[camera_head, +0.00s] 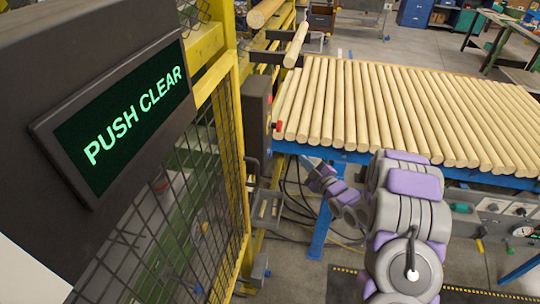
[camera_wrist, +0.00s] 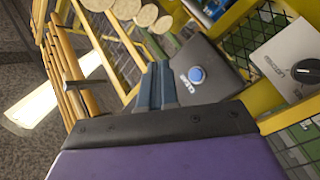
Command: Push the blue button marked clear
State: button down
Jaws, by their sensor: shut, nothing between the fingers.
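The blue button (camera_wrist: 196,74) is round and sits on a dark panel (camera_wrist: 215,62) in the wrist view, with white lettering beside it that appears to read CLEAR. My gripper (camera_wrist: 159,68) is shut and empty, its fingers just left of the button in that picture; they do not cover it. I cannot tell the gap in depth. In the head view my gripper (camera_head: 318,177) is low, right of a dark box (camera_head: 257,115) on the yellow frame. The button's face is not visible there. A display (camera_head: 125,112) at left reads PUSH CLEAR in green.
A grey box with a black knob (camera_wrist: 294,64) stands right of the panel in the wrist view. Yellow fence posts and mesh (camera_head: 185,205) close off the left. A table of wooden rods (camera_head: 400,110) lies at the right. Cables hang below the dark box.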

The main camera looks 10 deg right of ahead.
aim_at(270, 154)
jog(key=w+a, duration=0.2)
jog(key=a, duration=0.5)
jog(key=shift+w+a, duration=0.3)
jog(key=shift+a, duration=0.1)
dwell(0.6)
jog(key=shift+d, duration=0.1)
dwell(1.7)
jog(key=shift+w+a, duration=0.1)
jog(key=shift+a, duration=0.25)
jog(key=shift+w+a, duration=0.1)
jog(key=shift+a, duration=0.25)
dwell(0.6)
jog(key=shift+d, duration=0.1)
jog(key=shift+s+d, duration=0.25)
jog(key=shift+d, duration=0.4)
